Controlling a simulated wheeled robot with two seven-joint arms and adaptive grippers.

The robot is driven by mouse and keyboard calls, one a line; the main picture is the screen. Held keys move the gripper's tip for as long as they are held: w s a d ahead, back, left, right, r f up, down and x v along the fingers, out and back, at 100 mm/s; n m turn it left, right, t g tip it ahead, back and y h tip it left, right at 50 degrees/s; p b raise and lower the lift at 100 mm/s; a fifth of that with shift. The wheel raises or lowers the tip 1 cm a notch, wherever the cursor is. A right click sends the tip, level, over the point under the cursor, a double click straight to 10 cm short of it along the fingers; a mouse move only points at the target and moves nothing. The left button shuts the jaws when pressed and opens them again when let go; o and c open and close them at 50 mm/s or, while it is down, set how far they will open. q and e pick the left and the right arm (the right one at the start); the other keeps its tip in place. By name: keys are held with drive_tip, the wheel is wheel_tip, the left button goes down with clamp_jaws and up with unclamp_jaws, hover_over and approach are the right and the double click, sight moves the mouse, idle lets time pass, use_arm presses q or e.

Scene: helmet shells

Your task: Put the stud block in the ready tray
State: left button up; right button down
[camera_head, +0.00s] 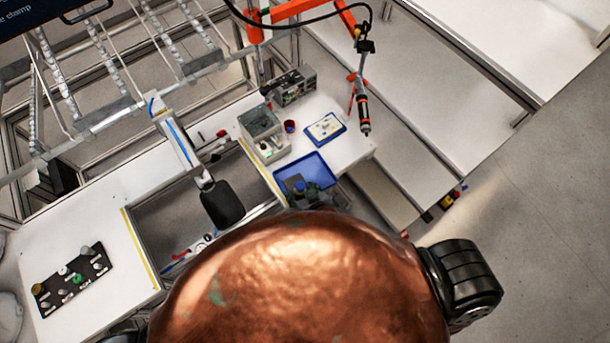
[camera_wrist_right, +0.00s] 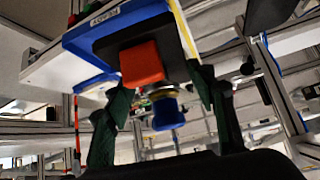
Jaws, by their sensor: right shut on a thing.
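The blue ready tray (camera_head: 316,168) sits at the front edge of the white bench; its labelled rim (camera_wrist_right: 88,40) shows at the top of the right wrist view. My right gripper (camera_wrist_right: 161,82) has dark green fingers closed around the stud block. Between the fingers I see a red-orange block (camera_wrist_right: 142,64), with a brass ring and a blue part beside it; I cannot tell whether these are one piece. In the head view, dark and blue shapes overlap the tray's front, so contact with its floor is unclear. My left gripper is not in view.
A grey box-shaped fixture (camera_head: 260,124), a small red cup (camera_head: 290,126) and a blue-edged board (camera_head: 326,128) stand behind the tray. An orange-tipped tool (camera_head: 363,112) hangs to its right. A black panel of knobs (camera_head: 72,278) lies at left.

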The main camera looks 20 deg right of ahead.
drive_tip(key=shift+s+a+r+p, duration=0.15)
drive_tip(key=shift+s+a+p, duration=0.15)
drive_tip(key=shift+s+a, duration=0.3)
drive_tip(key=w+d+f+p, duration=0.1)
drive_tip(key=w+d+f, duration=0.3)
drive_tip(key=w, duration=0.4)
approach(302, 173)
drive_tip(key=w, duration=0.1)
drive_tip(key=w+a+r, duration=0.1)
drive_tip(key=shift+w+a, duration=0.1)
drive_tip(key=shift+w, duration=0.25)
drive_tip(key=shift+w+d+f, duration=0.25)
drive_tip(key=shift+w+f, duration=0.25)
drive_tip(key=shift+f, duration=0.15)
drive_tip(key=shift+f+p, duration=0.45)
drive_tip(key=shift+f, duration=1.1)
drive_tip(key=shift+f, duration=0.15)
drive_tip(key=c, duration=0.9)
unclamp_jaws()
drive_tip(key=shift+f, duration=0.1)
drive_tip(key=shift+o, duration=0.2)
